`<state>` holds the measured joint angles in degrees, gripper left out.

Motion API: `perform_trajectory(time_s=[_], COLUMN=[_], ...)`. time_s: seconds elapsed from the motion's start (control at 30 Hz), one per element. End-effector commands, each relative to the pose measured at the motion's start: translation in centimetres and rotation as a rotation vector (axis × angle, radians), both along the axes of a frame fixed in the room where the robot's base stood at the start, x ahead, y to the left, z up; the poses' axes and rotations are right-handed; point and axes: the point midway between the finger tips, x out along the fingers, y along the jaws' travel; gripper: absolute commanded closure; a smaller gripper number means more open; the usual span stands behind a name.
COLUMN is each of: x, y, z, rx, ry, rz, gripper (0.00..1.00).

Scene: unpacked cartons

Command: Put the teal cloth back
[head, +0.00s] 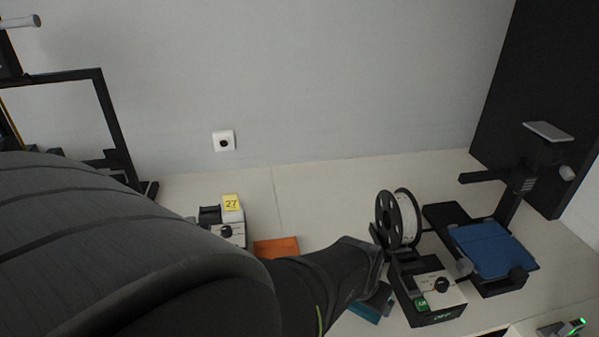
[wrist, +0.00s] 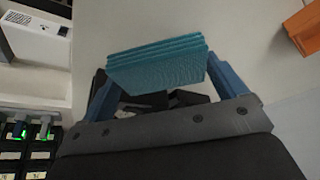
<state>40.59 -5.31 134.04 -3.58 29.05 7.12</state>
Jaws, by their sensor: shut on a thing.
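The teal cloth (wrist: 158,66) is a folded, layered stack held between the two blue fingers of my gripper (wrist: 165,88) in the wrist view. In the head view a small part of the cloth (head: 364,313) shows below the end of my arm, left of the black device with a spool. My gripper (head: 376,298) is mostly hidden by my arm there. The cloth appears to be above the pale surface; its exact height cannot be told.
An orange-brown block (head: 276,247) lies left of my arm. A device with a yellow label 27 (head: 231,203) stands farther left. A spool device (head: 436,293) and a printer with a blue bed (head: 492,249) stand to the right.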

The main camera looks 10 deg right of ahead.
Motion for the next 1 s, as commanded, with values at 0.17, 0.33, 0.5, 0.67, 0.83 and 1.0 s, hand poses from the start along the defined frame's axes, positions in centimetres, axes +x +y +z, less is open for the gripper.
perform_trajectory(time_s=[0.17, 0.33, 0.5, 0.67, 0.83, 1.0], x=[0.7, 0.6, 0.6, 0.7, 0.7, 0.6], y=[0.3, 0.3, 0.3, 0.3, 0.2, 0.2], z=[-0.5, -2.4, -4.0, -4.4, -4.4, -4.8], rx=[0.001, 0.003, 0.001, -0.001, 0.000, 0.000], ry=[-0.001, 0.003, 0.001, -0.002, -0.002, -0.002], rz=[0.000, 0.000, 0.000, 0.000, -0.001, -0.001], gripper=[0.35, 0.35, 0.35, 0.35, 0.35, 0.35])
